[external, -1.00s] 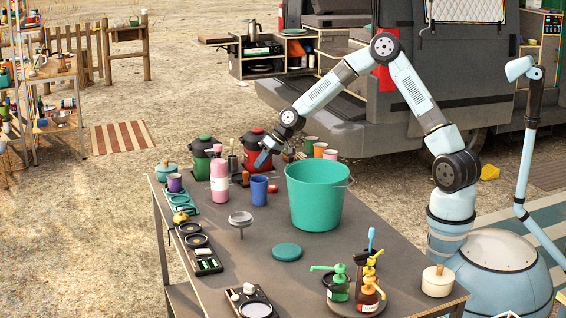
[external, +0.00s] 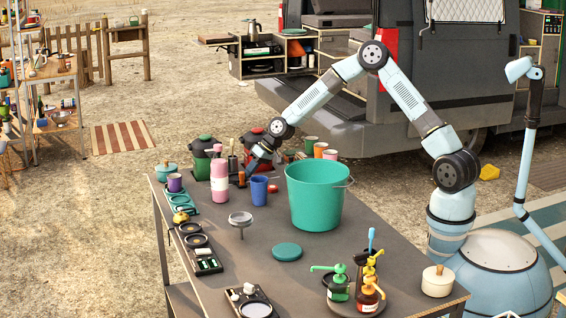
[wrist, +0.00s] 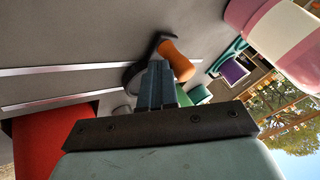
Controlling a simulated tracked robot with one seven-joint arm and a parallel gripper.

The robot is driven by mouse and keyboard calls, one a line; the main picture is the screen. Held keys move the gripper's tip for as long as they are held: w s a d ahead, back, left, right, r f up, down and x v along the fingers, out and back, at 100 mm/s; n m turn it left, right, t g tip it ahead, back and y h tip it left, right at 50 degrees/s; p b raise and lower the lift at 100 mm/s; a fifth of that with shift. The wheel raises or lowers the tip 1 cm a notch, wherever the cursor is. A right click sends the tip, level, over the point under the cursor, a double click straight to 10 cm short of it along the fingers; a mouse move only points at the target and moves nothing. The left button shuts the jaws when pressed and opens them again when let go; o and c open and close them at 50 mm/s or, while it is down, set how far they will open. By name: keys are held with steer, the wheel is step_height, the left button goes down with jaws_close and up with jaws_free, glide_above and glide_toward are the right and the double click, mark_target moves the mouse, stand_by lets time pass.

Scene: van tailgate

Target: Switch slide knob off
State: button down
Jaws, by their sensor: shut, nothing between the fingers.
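My gripper (external: 250,171) is low over the far part of the table, between the pink bottle (external: 219,180) and the blue cup (external: 259,190). In the wrist view my gripper's fingers (wrist: 157,85) are together and empty. Just beyond them is an orange cylindrical piece (wrist: 176,60) beside a dark curved part; whether they touch it I cannot tell. I cannot identify the slide knob with certainty. Small black panels with light knobs lie along the table's left edge, one at the middle (external: 208,264) and one nearer the front (external: 236,294).
A red canister (external: 257,139) stands behind my gripper and a dark green one (external: 203,147) to its left. The large green bucket (external: 316,200) is to the right. Pump bottles stand on a round tray (external: 344,310) in front. The table's middle front is mostly clear.

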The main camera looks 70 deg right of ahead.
steer(key=w+a, duration=0.6)
steer(key=shift+w+a, duration=0.2)
steer(key=shift+a, duration=0.1)
steer(key=shift+w+a, duration=0.2)
steer(key=shift+r, duration=0.2)
steer(key=v, duration=0.9)
steer(key=shift+s+d, duration=0.3)
